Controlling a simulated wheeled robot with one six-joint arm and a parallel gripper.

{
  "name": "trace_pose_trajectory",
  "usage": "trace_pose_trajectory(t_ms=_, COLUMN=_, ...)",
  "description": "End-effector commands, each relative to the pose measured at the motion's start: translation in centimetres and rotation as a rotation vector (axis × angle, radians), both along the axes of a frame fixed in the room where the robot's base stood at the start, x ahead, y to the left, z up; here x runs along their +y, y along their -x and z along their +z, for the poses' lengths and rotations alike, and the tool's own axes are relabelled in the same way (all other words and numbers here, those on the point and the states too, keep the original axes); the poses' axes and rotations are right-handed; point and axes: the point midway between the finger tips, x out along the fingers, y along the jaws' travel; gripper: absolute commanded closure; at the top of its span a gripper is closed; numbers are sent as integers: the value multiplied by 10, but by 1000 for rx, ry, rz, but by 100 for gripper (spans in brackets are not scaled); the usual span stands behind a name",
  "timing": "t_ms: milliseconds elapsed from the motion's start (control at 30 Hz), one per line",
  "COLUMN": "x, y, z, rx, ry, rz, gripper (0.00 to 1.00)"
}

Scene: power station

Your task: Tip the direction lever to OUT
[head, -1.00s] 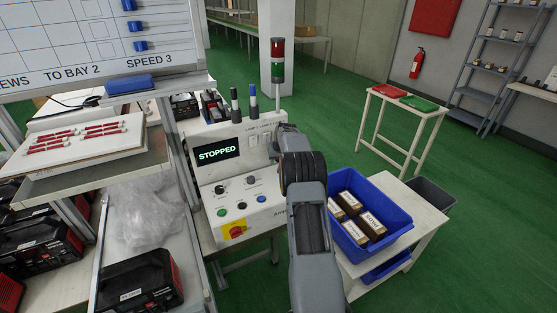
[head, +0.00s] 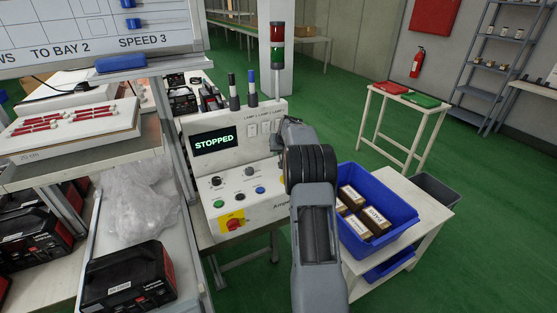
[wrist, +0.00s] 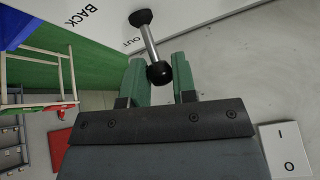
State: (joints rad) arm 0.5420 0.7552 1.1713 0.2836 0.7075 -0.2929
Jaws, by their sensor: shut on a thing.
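The direction lever (wrist: 150,45) shows in the wrist view as a metal rod with a black base at the top and a black ball knob at its lower end. My gripper (wrist: 160,75) has its two green fingers on either side of the knob and is shut on it. The words BACK (wrist: 82,14) and OUT (wrist: 133,43) are printed on the white panel near the lever. I cannot tell which position the lever is in. In the head view, my arm hides the lever and gripper at the right of the control box (head: 262,206). Its display (head: 213,141) reads STOPPED.
A blue bin (head: 395,240) with several boxes stands on a table just right of my arm. A signal tower (head: 277,55) rises behind the control box. A white I/O rocker switch (wrist: 286,150) is at lower right in the wrist view. Green floor is open behind.

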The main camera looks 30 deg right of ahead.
Motion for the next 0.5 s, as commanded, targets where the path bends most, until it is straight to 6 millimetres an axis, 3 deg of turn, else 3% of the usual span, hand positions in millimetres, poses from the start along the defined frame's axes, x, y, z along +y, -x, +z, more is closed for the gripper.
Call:
trace_pose_trajectory(t_ms=33, x=0, y=2, z=-12, rx=-33, ry=6, rz=-2, gripper=98)
trace_pose_trajectory(t_ms=500, x=2, y=19, z=-11, rx=-297, ry=44, rz=0, gripper=98)
